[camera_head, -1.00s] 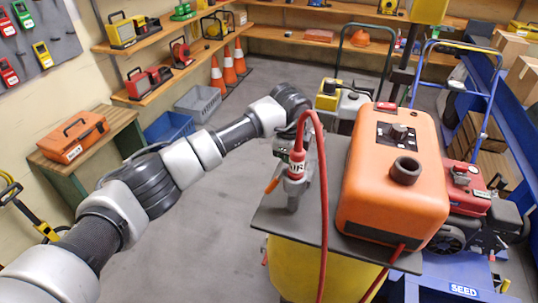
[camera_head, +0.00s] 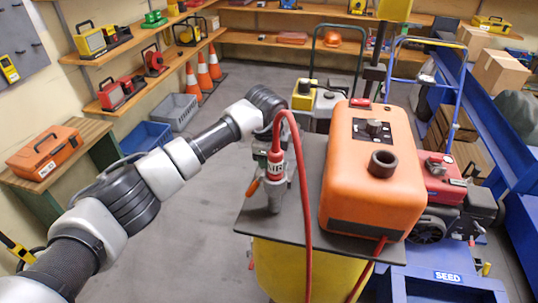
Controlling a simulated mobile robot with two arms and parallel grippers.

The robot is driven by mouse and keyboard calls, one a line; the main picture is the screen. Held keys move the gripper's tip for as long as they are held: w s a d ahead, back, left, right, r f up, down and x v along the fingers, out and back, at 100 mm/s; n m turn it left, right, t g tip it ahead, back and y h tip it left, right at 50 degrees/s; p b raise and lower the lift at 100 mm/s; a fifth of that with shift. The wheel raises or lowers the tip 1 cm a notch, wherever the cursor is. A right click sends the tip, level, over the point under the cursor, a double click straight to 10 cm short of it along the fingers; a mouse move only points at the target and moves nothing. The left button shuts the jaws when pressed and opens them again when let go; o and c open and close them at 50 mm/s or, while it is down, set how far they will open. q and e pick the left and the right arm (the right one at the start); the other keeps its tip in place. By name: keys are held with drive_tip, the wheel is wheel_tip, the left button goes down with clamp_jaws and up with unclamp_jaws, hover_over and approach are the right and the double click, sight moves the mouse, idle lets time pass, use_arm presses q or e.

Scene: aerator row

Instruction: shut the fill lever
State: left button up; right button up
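An orange machine (camera_head: 373,170) with a black knob and a dark round port stands on a dark tabletop (camera_head: 257,226) over a yellow body. Beside it, on its left, is an upright grey metal fitting (camera_head: 274,193) with a red labelled collar and a red hose looping from its top. A small orange handle (camera_head: 252,187), likely the fill lever, sticks out at the fitting's left side and tilts down. My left gripper (camera_head: 262,157) is just behind the fitting, near the handle. Its fingers are largely hidden, so I cannot tell whether it touches. My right gripper is out of view.
The red hose (camera_head: 304,200) hangs in front of the fitting. A red engine unit (camera_head: 439,178) stands to the right, and a blue base marked SEED (camera_head: 448,276) at lower right. An orange case (camera_head: 45,152) sits on a bench at left. The floor between is clear.

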use_arm(q)
wheel_tip(320, 180, up, 11)
drive_tip(key=s+b, duration=0.1)
drive_tip(key=s, duration=0.1)
drive_tip(key=shift+a+f, duration=0.2)
